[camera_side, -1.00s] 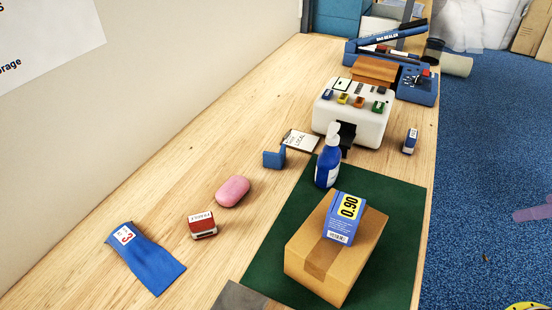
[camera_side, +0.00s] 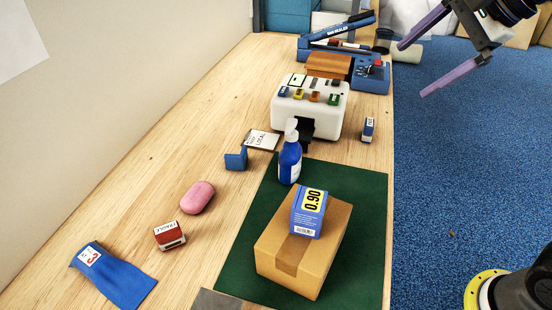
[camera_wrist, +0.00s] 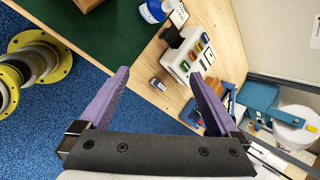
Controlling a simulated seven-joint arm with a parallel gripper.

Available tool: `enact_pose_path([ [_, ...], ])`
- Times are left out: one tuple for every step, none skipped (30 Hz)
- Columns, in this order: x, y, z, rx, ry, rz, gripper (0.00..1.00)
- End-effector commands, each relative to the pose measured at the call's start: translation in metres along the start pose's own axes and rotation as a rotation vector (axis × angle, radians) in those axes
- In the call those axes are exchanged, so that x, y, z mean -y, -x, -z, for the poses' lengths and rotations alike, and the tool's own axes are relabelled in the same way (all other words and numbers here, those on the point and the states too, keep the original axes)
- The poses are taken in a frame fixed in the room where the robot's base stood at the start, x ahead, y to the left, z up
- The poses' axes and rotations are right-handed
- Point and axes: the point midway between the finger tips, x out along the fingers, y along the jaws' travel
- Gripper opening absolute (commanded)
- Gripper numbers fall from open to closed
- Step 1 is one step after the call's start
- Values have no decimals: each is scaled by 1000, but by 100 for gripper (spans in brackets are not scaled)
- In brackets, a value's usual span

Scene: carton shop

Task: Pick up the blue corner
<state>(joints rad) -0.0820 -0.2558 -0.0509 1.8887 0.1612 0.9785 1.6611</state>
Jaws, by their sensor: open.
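The blue corner (camera_side: 236,158) is a small blue angled piece on the wooden bench, left of the blue pump bottle and beside a white label card. I cannot make it out in the wrist view. My gripper (camera_side: 411,71) is open and empty, with purple fingers spread apart. It is high at the upper right of the side view, over the blue floor side, well away from the corner. In the wrist view my gripper (camera_wrist: 160,73) has a small blue stamp visible between its fingers, far below.
A white machine (camera_side: 310,108) with coloured buttons stands behind the pump bottle (camera_side: 290,160). A carton (camera_side: 325,258) with a blue box (camera_side: 309,212) on top sits on the green mat (camera_side: 362,215). Pink soap (camera_side: 197,197), a red stamp (camera_side: 170,236) and a blue pouch (camera_side: 112,275) lie nearer.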

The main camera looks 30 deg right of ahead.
Motion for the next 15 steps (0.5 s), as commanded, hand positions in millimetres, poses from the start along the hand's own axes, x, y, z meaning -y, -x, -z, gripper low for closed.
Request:
enact_pose_path([
  [19,-13,-10,16,-85,-17,98],
  [29,-20,-15,25,-140,-25,98],
  [42,-30,-23,35,-208,-38,98],
  [51,-38,-28,42,-258,-48,98],
  [59,-46,-34,49,-306,-58,98],
  [70,-59,-42,57,-364,-74,98],
  [77,-68,-48,61,-404,-85,98],
  [84,-79,-53,65,-443,-98,98],
  [92,-94,-61,69,-490,-117,98],
  [97,-105,-67,71,-522,-131,98],
  [102,-117,-73,72,-552,-146,98],
  [106,-134,-80,72,-585,-166,98],
  [109,-146,-86,72,-606,-181,98],
  [112,-160,-92,72,-623,-197,98],
  [113,-177,-98,70,-637,-217,98],
])
